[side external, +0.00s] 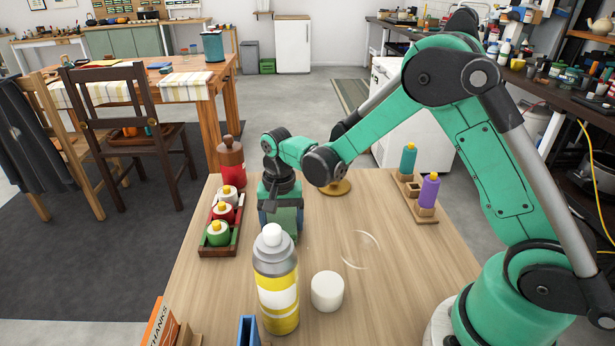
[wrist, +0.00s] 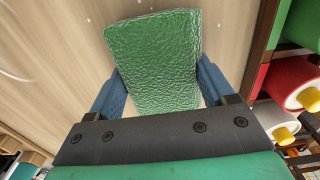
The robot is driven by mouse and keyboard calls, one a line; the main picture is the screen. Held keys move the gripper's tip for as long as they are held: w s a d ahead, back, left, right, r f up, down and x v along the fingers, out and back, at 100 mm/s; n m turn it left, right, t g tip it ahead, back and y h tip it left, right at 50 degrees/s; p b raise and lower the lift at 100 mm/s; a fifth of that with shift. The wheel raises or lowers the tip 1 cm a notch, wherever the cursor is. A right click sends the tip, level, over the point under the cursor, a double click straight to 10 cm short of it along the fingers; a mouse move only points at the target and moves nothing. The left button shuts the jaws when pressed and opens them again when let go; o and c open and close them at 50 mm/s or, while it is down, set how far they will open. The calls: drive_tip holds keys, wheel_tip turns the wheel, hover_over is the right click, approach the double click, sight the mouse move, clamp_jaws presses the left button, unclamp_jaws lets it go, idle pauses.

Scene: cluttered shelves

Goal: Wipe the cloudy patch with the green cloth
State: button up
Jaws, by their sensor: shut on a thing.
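The green cloth (wrist: 152,62) is a thick, textured block between the two blue fingers of my gripper (wrist: 160,82) in the wrist view. My gripper is shut on it. In the side external view my gripper (side external: 281,200) points down over the left-middle of the wooden table, with the cloth (side external: 287,219) below it, partly hidden behind a spray can. I cannot tell whether the cloth touches the table. The cloudy patch (side external: 372,243) shows as a faint whitish arc on the table to the right of my gripper. A pale arc (wrist: 14,76) also shows at the wrist view's left edge.
A yellow-and-grey spray can (side external: 277,293) and a white cylinder (side external: 327,291) stand in front. A tray (side external: 219,250) of several jars and a red bottle (side external: 232,174) are left. A wooden holder (side external: 420,212) with teal and purple bottles is right. Table around the patch is clear.

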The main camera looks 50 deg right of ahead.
drive_tip(key=shift+s+a, duration=1.65)
drive_tip(key=shift+w+d+f, duration=0.1)
drive_tip(key=shift+w+d, duration=3.5)
drive_tip(key=shift+d, duration=0.05)
drive_tip(key=shift+a+r, duration=0.1)
drive_tip(key=shift+r, duration=3.4)
